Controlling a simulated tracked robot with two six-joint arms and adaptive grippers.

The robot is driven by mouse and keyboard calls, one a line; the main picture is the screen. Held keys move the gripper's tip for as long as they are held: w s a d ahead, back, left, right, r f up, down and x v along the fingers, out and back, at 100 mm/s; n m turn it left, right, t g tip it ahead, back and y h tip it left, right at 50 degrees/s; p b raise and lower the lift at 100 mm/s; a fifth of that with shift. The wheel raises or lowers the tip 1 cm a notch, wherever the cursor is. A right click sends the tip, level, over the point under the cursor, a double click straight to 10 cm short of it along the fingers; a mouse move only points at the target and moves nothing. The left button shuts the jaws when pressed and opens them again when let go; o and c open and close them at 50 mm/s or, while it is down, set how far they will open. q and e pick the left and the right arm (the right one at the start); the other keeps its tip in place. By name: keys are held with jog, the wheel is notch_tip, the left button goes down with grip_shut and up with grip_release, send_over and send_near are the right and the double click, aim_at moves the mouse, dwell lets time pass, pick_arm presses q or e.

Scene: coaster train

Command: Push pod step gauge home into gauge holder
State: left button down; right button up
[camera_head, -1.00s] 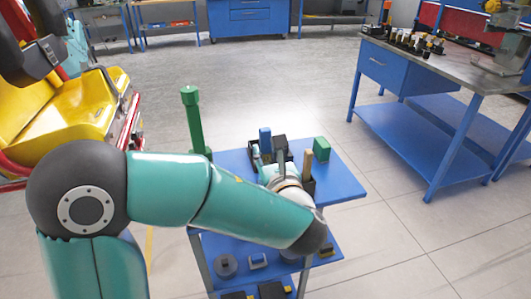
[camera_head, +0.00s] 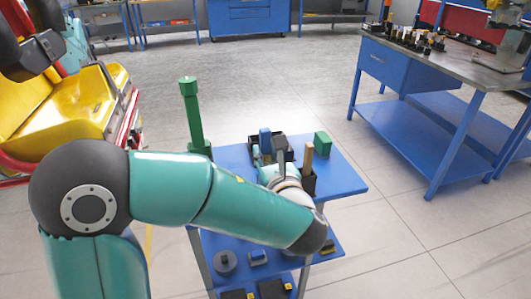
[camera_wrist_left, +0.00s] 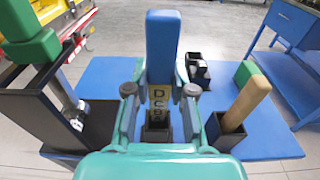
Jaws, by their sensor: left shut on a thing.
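The pod step gauge has a blue handle (camera_wrist_left: 162,45) and a gold lettered body (camera_wrist_left: 158,101). My left gripper (camera_wrist_left: 160,94) is shut on it, one finger on each side. The gauge stands roughly upright, with its lower end at the dark gauge holder (camera_wrist_left: 156,133) on the blue cart top. Part of the gold body shows above the holder; how deep its tip sits is hidden. In the head view the blue handle (camera_head: 265,138) rises beyond my left wrist, which hides the holder. My right gripper is not in view.
A wooden-handled piece (camera_wrist_left: 247,101) stands in a dark holder (camera_wrist_left: 228,136) close on the right. A green block (camera_head: 322,144) sits at the cart's far right. A tall green post (camera_head: 192,115) stands on the left. The cart's right front corner is clear.

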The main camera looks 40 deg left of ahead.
pick_arm(q)
jog(key=shift+f+b, duration=2.45)
jog(key=shift+f, duration=0.45)
jog(key=c, duration=0.9)
grip_release()
jog(key=o, duration=0.8)
jog(key=shift+s+d, duration=0.1)
jog(key=shift+v, duration=3.4)
